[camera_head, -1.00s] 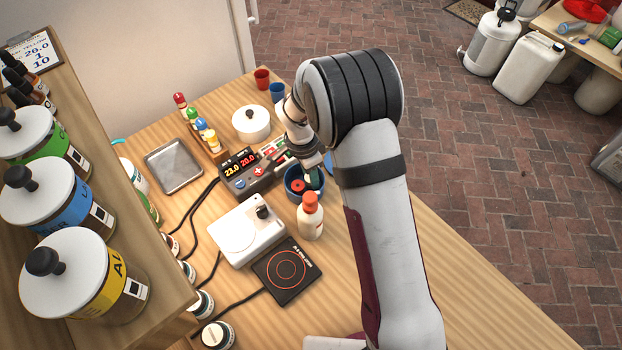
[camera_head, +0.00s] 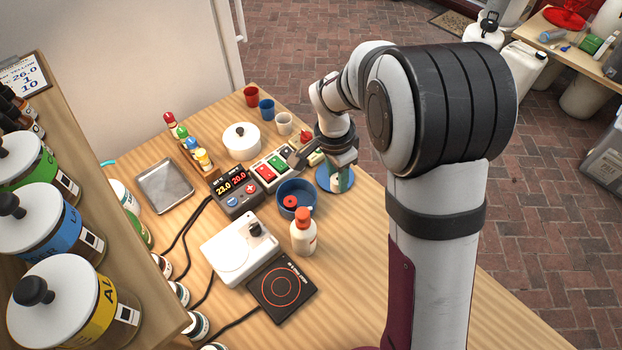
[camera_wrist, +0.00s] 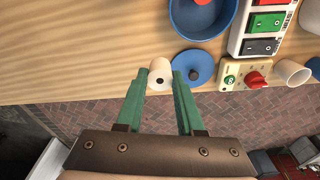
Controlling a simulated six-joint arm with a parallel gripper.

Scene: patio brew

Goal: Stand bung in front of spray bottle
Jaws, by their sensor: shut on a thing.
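The bung, a cream cylinder with a dark hole in its end (camera_wrist: 160,77), is between the green fingertips of my gripper (camera_wrist: 161,80) in the wrist view. The gripper is shut on it. In the head view my gripper (camera_head: 341,180) is over a blue disc (camera_head: 326,183), right of the blue pot; the bung is only a pale bit between the fingers there. A white bottle with an orange cap (camera_head: 303,238), which looks like the spray bottle, stands upright in front of the blue pot, apart from my gripper. I cannot make out its nozzle.
The blue pot (camera_head: 281,193) holds a red thing. A black hot plate (camera_head: 298,300), a white scale-like unit (camera_head: 228,255), a display box (camera_head: 219,191) and a switch strip (camera_head: 273,162) stand nearby. A white cup (camera_head: 284,124) is behind. The wood right of the bottle is clear.

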